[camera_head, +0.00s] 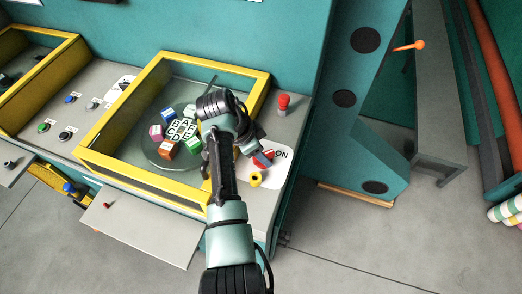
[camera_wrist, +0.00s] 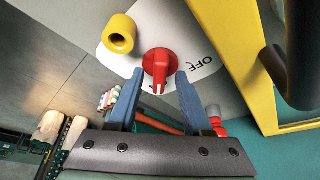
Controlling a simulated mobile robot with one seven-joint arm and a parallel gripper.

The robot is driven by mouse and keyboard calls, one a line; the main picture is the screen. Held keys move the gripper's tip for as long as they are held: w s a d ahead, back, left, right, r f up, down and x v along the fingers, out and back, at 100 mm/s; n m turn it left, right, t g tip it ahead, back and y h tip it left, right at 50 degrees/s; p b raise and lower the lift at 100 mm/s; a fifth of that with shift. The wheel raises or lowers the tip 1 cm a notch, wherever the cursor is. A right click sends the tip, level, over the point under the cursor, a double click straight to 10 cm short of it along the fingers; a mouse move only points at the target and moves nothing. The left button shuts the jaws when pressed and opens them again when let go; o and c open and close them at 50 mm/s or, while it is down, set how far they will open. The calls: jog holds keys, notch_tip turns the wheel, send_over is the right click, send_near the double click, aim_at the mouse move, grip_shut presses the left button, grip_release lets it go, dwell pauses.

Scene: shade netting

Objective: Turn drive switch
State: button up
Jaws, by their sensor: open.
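The red drive switch (camera_wrist: 160,66) is a round knob with a raised grip on a white label plate, seen in the wrist view. "OFF" is printed beside it on the plate. In the head view the red switch (camera_head: 264,158) shows just right of my gripper, with "ON" printed to its right. My gripper (camera_wrist: 158,95) is open, its two blue fingers spread to either side of the switch's grip. The fingertips are close to the knob, and I cannot tell whether they touch it.
A yellow cylinder (camera_wrist: 119,34) stands close beside the switch. A red button (camera_head: 283,103) rises behind it on the grey panel. A yellow-framed box (camera_head: 107,177) with lettered coloured blocks lies left of my arm. A teal upright (camera_head: 345,125) stands to the right.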

jog(key=shift+r, duration=0.1)
jog(key=b+v, duration=0.1)
jog(key=v, duration=1.1)
jog(key=shift+r, duration=0.4)
jog(key=shift+s+a, duration=0.1)
